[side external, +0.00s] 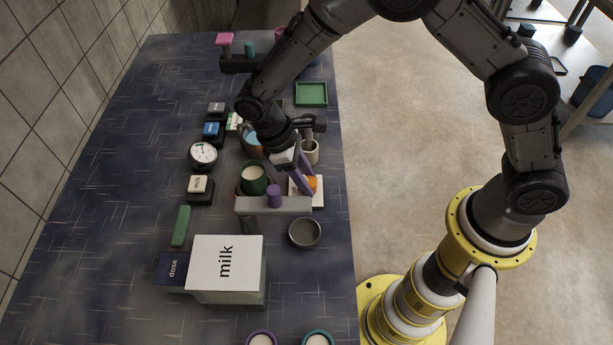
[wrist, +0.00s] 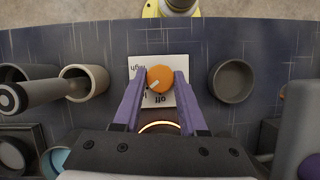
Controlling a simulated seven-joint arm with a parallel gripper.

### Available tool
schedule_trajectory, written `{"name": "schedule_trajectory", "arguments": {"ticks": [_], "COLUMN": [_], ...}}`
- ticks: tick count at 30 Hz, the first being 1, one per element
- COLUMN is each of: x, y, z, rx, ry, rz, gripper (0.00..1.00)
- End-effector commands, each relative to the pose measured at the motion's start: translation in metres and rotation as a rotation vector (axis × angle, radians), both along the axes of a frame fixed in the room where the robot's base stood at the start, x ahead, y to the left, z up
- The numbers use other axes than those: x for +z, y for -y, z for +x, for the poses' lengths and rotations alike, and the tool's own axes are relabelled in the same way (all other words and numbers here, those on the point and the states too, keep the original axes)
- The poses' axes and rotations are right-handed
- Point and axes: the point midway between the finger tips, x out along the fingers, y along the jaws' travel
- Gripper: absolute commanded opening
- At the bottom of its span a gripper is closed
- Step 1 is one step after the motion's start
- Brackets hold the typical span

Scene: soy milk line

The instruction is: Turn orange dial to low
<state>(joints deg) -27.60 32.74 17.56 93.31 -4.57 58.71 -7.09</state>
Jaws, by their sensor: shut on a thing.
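The orange dial (wrist: 160,79) sits on a white plate (wrist: 145,66) in the wrist view. "High" reads upside down on the plate's left and "off" upside down at its lower right. A white pointer mark on the dial points to the lower left. Another mark beside it is mostly hidden, and I cannot read a "low" label. My gripper (wrist: 157,80) has its purple fingers on either side of the dial, shut on it. In the side external view the orange dial (side external: 312,182) shows partly behind my gripper (side external: 305,183).
A dark round bowl (wrist: 232,80) stands right of the plate, and a cream cup (wrist: 84,82) with a grey handle across it is at left. A green cup (side external: 254,179) and a milk box (side external: 225,263) stand nearby.

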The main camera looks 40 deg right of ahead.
Motion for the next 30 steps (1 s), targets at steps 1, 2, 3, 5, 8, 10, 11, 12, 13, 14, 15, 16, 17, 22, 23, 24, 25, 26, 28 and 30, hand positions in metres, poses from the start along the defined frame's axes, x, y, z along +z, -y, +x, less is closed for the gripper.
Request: {"name": "schedule_trajectory", "arguments": {"ticks": [1,2,3,5,8,10,11,12,13,14,15,16,17,22,23,24,25,26,28,30], "x": [0.0011,0.0011,0.0011,0.0011,0.0012,0.0012,0.0012,0.0011,0.0011,0.0011,0.0012,0.0012,0.0012,0.0010,0.0009,0.0007,0.0007,0.0007,0.0005,0.0004], "y": [-0.0006,-0.0006,-0.0006,-0.0005,-0.0005,-0.0005,-0.0004,-0.0005,-0.0005,-0.0005,-0.0005,-0.0006,-0.0005,-0.0005,-0.0004,-0.0005,-0.0005,-0.0004,-0.0003,-0.0004], "z": [0.0005,0.0005,0.0006,0.0006,0.0006,0.0006,0.0007,0.0008,0.0008,0.0008,0.0008,0.0007,0.0008,0.0006,0.0006,0.0004,0.0004,0.0003,0.0003,0.0002], "rx": [0.013,0.020,0.026,0.033,0.039,0.040,0.040,0.039,0.039,0.039,0.039,0.039,0.039,0.038,0.038,0.038,0.038,0.038,0.038,0.038], "ry": [0.002,0.002,0.002,0.003,0.003,0.003,0.003,0.003,0.003,0.003,0.003,0.003,0.003,0.003,0.003,0.002,0.002,0.002,0.002,0.001], "rz": [0.000,0.001,0.000,0.001,0.001,0.001,0.001,0.001,0.001,0.001,0.001,0.001,0.001,0.002,0.002,0.001,0.001,0.001,0.001,0.000], "gripper": [0.00,0.00,0.00,0.00,0.00,0.00,0.00,0.00,0.00,0.00,0.00,0.00,0.00,0.67,0.72,0.72,0.72,0.72,0.72,0.72]}}
